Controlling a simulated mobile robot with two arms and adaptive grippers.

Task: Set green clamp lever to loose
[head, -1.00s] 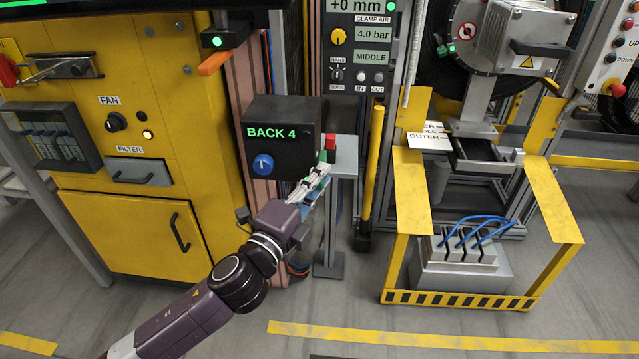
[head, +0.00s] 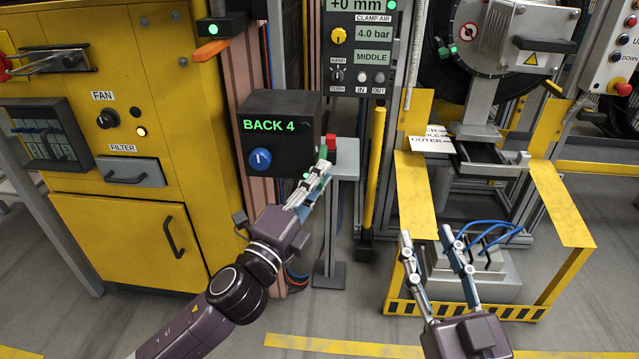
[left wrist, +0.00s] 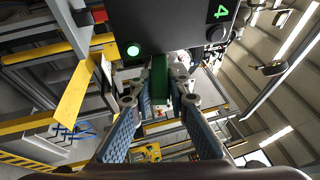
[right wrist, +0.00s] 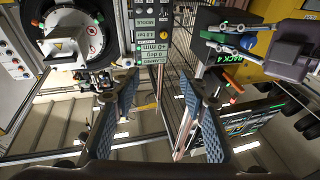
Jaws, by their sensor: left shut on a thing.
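The green clamp lever (head: 319,169) sticks out at the lower right of a black box (head: 264,150) whose green display reads "BACK 4". My left gripper (head: 318,182) is shut on the lever at the box's right side. In the left wrist view the green lever (left wrist: 159,78) stands between the two fingers (left wrist: 160,100), under the dark box. The fingers hide part of the lever in the head view. My right gripper (head: 428,238) is open and empty, in front of the yellow frame at the right.
A blue knob (head: 261,159) is on the box front. A red block (head: 330,141) sits beside the box by a grey stand (head: 346,172). A yellow post (head: 375,165) and yellow guard frame (head: 415,195) stand to the right.

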